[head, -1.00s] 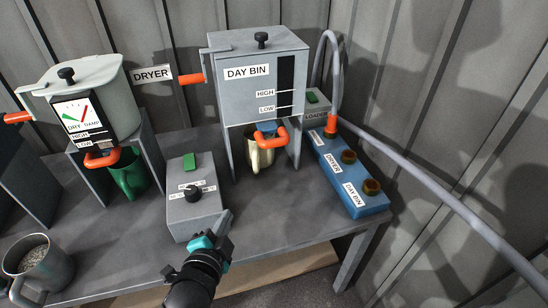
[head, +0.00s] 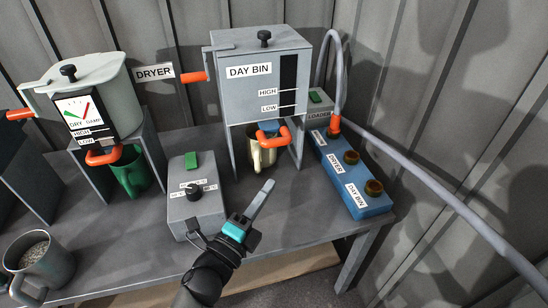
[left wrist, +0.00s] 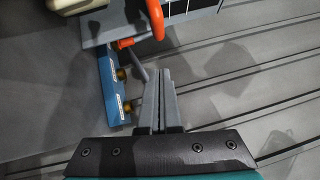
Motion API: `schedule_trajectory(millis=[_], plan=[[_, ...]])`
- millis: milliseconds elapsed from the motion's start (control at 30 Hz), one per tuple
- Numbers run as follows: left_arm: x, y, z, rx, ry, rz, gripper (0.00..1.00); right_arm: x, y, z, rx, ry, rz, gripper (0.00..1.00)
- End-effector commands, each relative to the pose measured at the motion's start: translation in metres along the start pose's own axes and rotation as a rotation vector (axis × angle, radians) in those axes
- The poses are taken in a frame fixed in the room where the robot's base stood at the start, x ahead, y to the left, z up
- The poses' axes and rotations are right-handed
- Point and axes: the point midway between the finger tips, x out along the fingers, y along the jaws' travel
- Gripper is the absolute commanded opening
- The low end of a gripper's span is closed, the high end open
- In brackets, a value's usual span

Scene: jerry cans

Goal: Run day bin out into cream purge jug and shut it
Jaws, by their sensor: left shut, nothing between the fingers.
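The day bin (head: 250,95) is a grey box on legs with a lid and a dark level window marked HIGH and LOW. Its orange outlet handle (head: 281,138) is low on the front and also shows in the left wrist view (left wrist: 156,18). The cream purge jug (head: 262,157) stands under the outlet; its inside is hidden. In the left wrist view part of the jug (left wrist: 75,4) shows at the top edge. My left gripper (head: 268,184) is shut and empty, in front of and below the jug, apart from it and the handle. My right gripper is out of view.
A grey control box (head: 193,210) with a green switch and black knob stands left of my gripper. A blue block (head: 365,207) with amber knobs lies to the right. The dryer (head: 85,90) with a green jug (head: 132,175) stands left. A metal jug (head: 38,262) holds pellets.

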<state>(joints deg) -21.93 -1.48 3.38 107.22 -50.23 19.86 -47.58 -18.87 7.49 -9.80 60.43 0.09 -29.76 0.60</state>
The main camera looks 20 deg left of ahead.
Motion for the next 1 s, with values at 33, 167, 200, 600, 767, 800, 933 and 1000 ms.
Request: schedule_trajectory(millis=[33,167,200,600,767,800,933,1000], plan=[[0.010,-0.001,0.000,0.002,0.001,-0.004,0.00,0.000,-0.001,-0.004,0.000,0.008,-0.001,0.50],[0.032,0.000,0.000,0.000,0.000,-0.003,0.00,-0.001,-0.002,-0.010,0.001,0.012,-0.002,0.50],[0.039,-0.001,0.000,0.002,0.001,-0.003,0.00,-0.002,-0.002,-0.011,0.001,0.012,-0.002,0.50],[0.082,0.000,0.024,0.000,0.000,0.000,0.00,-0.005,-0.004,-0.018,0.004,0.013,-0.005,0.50],[0.086,0.001,0.028,-0.002,-0.001,0.002,0.00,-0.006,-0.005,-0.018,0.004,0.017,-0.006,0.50],[0.086,0.001,0.029,-0.002,-0.001,0.002,0.00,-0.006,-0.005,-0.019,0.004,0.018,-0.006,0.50],[0.086,0.000,0.029,-0.003,-0.001,0.002,0.00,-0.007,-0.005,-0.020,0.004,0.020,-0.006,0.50],[0.086,0.000,0.029,-0.003,-0.001,0.002,0.00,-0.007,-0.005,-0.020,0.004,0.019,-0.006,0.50]])
